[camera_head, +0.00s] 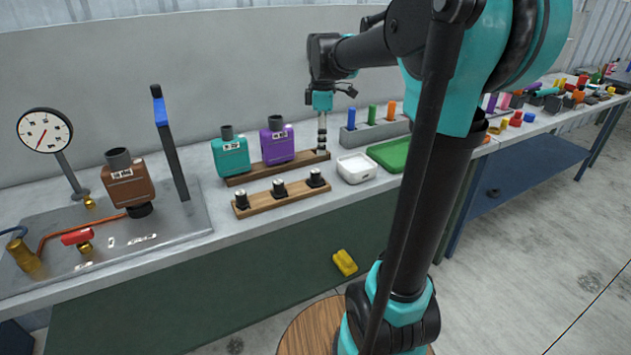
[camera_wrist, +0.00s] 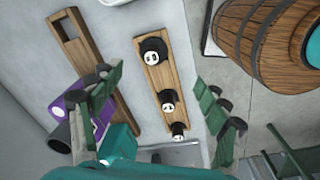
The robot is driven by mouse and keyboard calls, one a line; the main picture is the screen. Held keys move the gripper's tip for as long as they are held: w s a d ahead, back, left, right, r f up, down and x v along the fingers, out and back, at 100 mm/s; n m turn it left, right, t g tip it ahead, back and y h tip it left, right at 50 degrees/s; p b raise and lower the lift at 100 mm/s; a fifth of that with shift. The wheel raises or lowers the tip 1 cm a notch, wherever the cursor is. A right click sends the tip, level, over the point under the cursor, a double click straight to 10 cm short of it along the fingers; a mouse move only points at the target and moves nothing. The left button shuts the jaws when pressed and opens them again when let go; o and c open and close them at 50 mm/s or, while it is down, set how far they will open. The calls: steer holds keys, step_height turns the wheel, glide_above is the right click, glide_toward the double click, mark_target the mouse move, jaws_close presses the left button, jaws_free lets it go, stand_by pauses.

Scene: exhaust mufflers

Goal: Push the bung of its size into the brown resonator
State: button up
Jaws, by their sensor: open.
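The brown resonator (camera_head: 129,186) stands slightly tilted on a metal plate at the left in the head view, with a dark grey neck on top and a black round foot. Three black bungs of different sizes stand in a row on a wooden strip: the large bung (camera_wrist: 153,52), the middle bung (camera_wrist: 168,101) and the small bung (camera_wrist: 179,131). The wooden strip (camera_head: 262,197) lies near the bench's front edge.
A teal muffler (camera_head: 231,157) and a purple muffler (camera_head: 277,145) stand in a wooden rack (camera_head: 307,158) behind the strip. A dial gauge (camera_head: 45,132) and a tall blue-topped post (camera_head: 171,145) flank the resonator. A white box (camera_head: 356,168) and green tray (camera_head: 389,154) stand to the right.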

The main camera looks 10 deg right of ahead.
mark_target(316, 171)
steer(key=r+n, duration=0.1)
steer(key=w+r+n, duration=0.1)
steer(key=w+r, duration=0.1)
steer(key=shift+w+a+r+n+g, duration=0.15)
steer(key=shift+a+r+n+g, duration=0.15)
steer(key=shift+a+r+n, duration=0.1)
steer(key=shift+f, duration=0.1)
step_height(316, 171, down, 12)
steer(key=shift+f, duration=0.1)
stand_by(0.3)
steer(key=shift+a+f, duration=0.2)
steer(key=shift+f, duration=2.4)
steer(key=shift+c, duration=0.2)
